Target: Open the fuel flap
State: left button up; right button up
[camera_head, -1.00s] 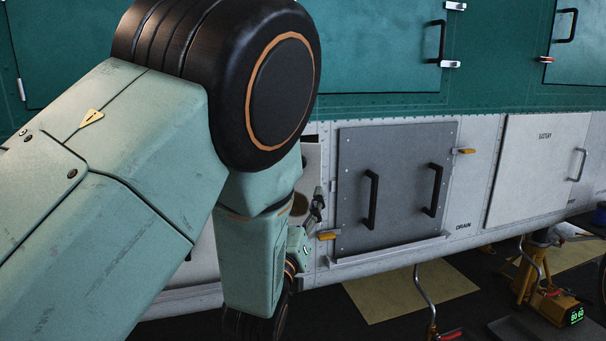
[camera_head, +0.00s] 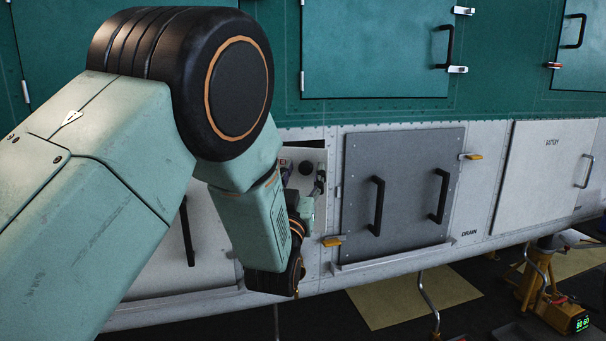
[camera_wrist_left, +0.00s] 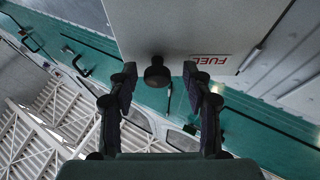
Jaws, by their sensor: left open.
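The fuel flap (camera_head: 313,188) is a pale panel left of the grey door, partly hidden by my left arm. A dark gap shows along its top edge in the head view. In the left wrist view the flap (camera_wrist_left: 210,25) carries a red FUEL label, upside down, and a dark round knob (camera_wrist_left: 157,72). The knob also shows in the head view (camera_head: 306,168). My left gripper (camera_head: 304,175) is in front of the flap. In the wrist view its open fingers (camera_wrist_left: 160,75) stand on either side of the knob, apart from it. My right gripper is not in view.
A grey door (camera_head: 405,190) with two black handles and orange latches is right of the flap. A white battery door (camera_head: 545,165) is farther right. Teal panels (camera_head: 375,50) are above. A yellow jack (camera_head: 548,295) and a bent crank (camera_head: 428,300) stand below.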

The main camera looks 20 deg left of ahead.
pick_arm(q)
jog(key=shift+s+d+r, duration=0.15)
jog(key=shift+d, duration=0.15)
jog(key=shift+a, duration=0.3)
jog(key=c, duration=0.5)
jog(key=shift+d, duration=0.2)
jog(key=shift+c, duration=1.4)
grip_shut()
